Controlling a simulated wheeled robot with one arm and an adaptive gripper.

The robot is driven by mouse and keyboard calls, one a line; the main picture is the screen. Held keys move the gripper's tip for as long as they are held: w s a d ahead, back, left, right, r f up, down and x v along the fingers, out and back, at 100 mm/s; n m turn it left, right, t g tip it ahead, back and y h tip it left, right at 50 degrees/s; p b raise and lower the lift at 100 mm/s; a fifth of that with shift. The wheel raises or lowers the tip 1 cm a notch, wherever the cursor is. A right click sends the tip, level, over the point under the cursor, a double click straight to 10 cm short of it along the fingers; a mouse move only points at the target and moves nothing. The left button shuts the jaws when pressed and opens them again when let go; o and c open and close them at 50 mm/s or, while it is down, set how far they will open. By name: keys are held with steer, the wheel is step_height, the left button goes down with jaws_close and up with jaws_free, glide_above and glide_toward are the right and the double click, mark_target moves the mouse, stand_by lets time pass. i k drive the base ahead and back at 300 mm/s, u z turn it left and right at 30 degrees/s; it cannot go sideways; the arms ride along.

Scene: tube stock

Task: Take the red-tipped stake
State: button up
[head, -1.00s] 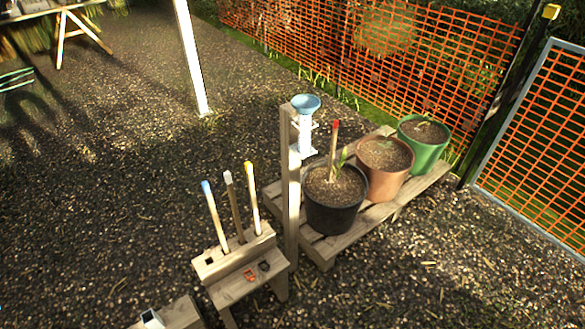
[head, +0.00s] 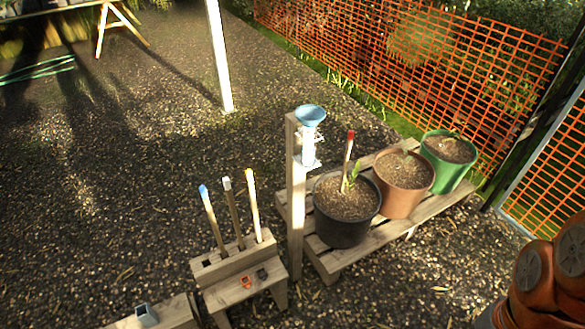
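The red-tipped stake (head: 348,160) stands upright, slightly tilted, in the soil of the black pot (head: 345,226), beside a small green plant (head: 354,174). The pot sits at the near left end of a low slatted wooden pallet (head: 326,262). Stakes with a blue tip (head: 211,216), a whitish tip (head: 232,211) and a yellow tip (head: 254,205) stand in a wooden rack (head: 235,262). Its leftmost hole is empty. Part of my orange arm (head: 545,275) shows at the lower right. My gripper is out of view.
A wooden post (head: 294,205) with a blue funnel gauge (head: 310,117) stands close to the left of the black pot. A terracotta pot (head: 403,186) and green pot (head: 447,160) stand behind. Orange mesh fence (head: 430,70) borders the right. Gravel in front is open.

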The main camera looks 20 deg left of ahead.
mark_target(350, 134)
steer(key=u, duration=0.6)
steer(key=i, duration=1.45)
steer(key=u, duration=0.1)
